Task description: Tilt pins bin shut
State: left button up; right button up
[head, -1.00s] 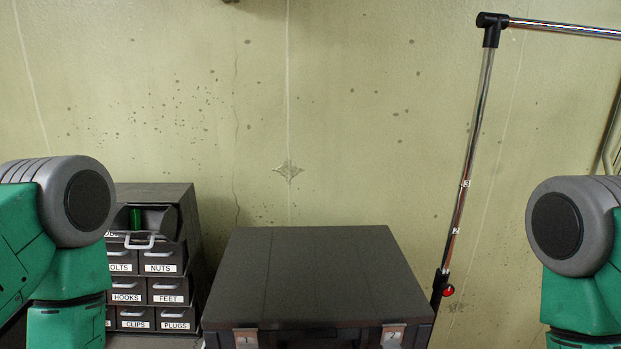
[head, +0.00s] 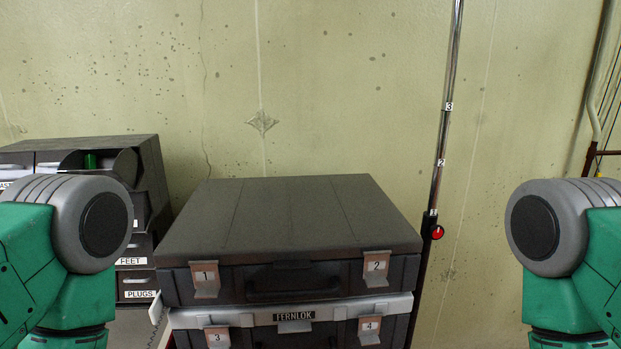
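A dark small-parts cabinet (head: 110,145) with labelled bins stands at the left of the head view. In its top row a bin (head: 125,168) is tilted open, with something green (head: 90,161) inside. My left arm covers its front, and I see no label reading pins. Another top-row bin at the far left edge has a partly cut-off label (head: 5,185). The FEET (head: 131,261) and PLUGS (head: 139,294) labels show lower down. Only the upper parts of both my arms are in view; neither gripper shows.
A closed dark case (head: 290,215) with latches numbered 1 and 2 sits in the middle, on a second case (head: 290,338) marked FERNLOK. A chrome pole (head: 446,130) with a red knob (head: 437,232) stands behind to the right. A pale wall closes the back.

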aim_at(119, 164)
jog(key=u, duration=1.1)
